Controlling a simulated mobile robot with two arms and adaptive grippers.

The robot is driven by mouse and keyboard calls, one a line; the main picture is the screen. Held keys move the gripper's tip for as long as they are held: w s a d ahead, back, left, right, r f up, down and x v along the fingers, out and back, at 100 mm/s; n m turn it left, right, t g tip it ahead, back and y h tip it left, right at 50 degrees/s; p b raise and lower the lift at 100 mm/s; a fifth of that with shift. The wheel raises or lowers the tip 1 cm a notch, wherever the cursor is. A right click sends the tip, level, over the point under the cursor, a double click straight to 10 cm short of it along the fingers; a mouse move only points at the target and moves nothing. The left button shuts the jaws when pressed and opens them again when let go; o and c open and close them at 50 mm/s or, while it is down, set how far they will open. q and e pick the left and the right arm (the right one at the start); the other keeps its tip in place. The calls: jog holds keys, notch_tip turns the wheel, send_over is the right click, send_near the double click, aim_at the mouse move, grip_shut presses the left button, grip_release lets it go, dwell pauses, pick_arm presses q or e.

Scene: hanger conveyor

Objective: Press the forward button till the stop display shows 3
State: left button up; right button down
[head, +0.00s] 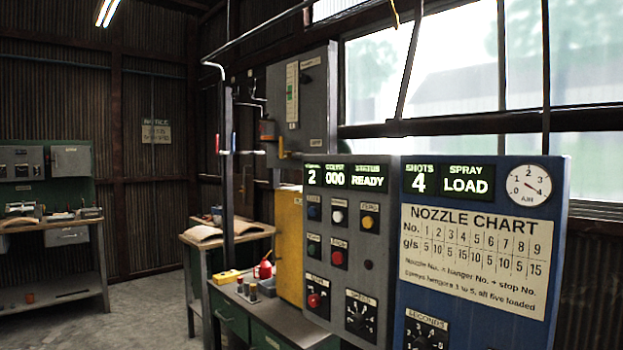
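A grey control panel (345,280) stands right of centre, angled to me. Neither gripper is in view.
A blue panel (390,290) at the right shows SHOTS 4, SPRAY LOAD, a gauge and a nozzle chart (472,255). Lower on the grey panel are a red knob (314,300) and a dial (361,315). A green bench (275,318) stands left of it. Floor is clear (150,305).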

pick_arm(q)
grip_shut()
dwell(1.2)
